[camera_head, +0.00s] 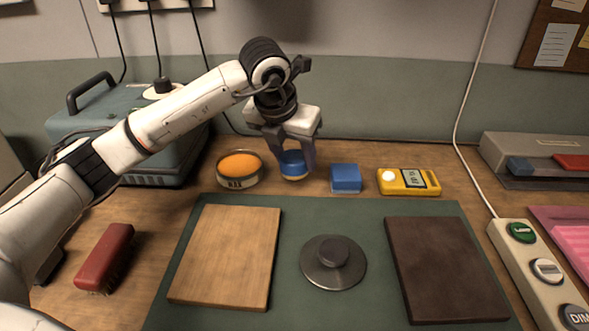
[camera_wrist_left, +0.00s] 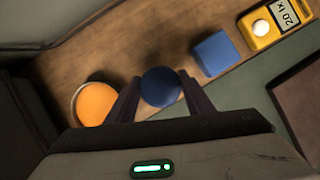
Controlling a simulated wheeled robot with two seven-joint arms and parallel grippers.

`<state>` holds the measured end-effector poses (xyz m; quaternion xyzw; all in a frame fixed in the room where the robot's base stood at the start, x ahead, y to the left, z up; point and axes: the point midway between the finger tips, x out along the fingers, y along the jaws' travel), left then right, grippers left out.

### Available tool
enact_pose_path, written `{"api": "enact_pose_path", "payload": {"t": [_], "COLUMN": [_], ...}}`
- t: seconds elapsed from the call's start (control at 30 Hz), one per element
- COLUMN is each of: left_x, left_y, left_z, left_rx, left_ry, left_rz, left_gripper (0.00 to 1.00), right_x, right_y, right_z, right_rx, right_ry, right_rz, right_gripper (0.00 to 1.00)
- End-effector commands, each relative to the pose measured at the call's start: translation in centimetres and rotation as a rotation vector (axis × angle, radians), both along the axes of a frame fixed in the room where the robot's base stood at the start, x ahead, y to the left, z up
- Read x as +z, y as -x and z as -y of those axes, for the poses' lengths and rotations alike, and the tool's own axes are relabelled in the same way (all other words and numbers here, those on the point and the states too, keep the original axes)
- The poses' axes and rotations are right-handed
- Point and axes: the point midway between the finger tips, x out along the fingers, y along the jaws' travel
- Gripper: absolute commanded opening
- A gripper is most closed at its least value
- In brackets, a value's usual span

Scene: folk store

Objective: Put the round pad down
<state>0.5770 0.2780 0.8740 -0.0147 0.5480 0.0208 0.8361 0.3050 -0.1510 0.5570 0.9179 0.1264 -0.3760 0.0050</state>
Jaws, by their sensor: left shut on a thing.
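The round pad (camera_head: 294,165) is blue on top with a pale underside. My left gripper (camera_head: 292,168) is shut on it, one finger on each side, at the back of the table between the round tin and the blue block. In the left wrist view the pad (camera_wrist_left: 160,86) sits between the two dark fingers (camera_wrist_left: 158,92). The pad looks upright, at or just above the wooden surface; I cannot tell whether it touches. My right gripper is not in view.
An open wax tin (camera_head: 240,168) stands left of the pad. A blue block (camera_head: 345,178) and a yellow meter (camera_head: 408,181) stand to its right. The green mat (camera_head: 290,215) in front bears a light board (camera_head: 227,255), a grey metal disc (camera_head: 333,262) and a dark board (camera_head: 445,268).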

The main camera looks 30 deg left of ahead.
Motion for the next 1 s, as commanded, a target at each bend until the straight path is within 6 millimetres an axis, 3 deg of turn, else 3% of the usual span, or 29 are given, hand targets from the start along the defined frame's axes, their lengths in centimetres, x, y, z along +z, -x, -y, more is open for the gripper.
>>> {"api": "enact_pose_path", "payload": {"t": [0.2, 0.57, 0.6, 0.7, 1.0], "left_x": [-3.1, -3.5, -3.4, -3.4, -3.2], "left_y": [0.1, 0.0, 0.0, 0.0, 0.0], "left_z": [0.0, 0.0, 0.0, 0.0, 0.0], "left_rx": [-0.001, -0.001, -0.001, -0.001, -0.001], "left_ry": [-0.001, 0.000, 0.000, 0.000, 0.000], "left_rz": [-0.003, -0.001, -0.001, -0.001, -0.001], "left_gripper": [0.30, 0.30, 0.53, 0.66, 0.66], "right_x": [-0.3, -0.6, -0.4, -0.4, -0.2], "right_y": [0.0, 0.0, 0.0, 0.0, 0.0], "right_z": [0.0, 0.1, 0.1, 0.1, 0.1], "right_rx": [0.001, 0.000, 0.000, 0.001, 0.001], "right_ry": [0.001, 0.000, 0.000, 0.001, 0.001], "right_rz": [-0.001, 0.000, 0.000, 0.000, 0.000], "right_gripper": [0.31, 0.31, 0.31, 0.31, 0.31]}}
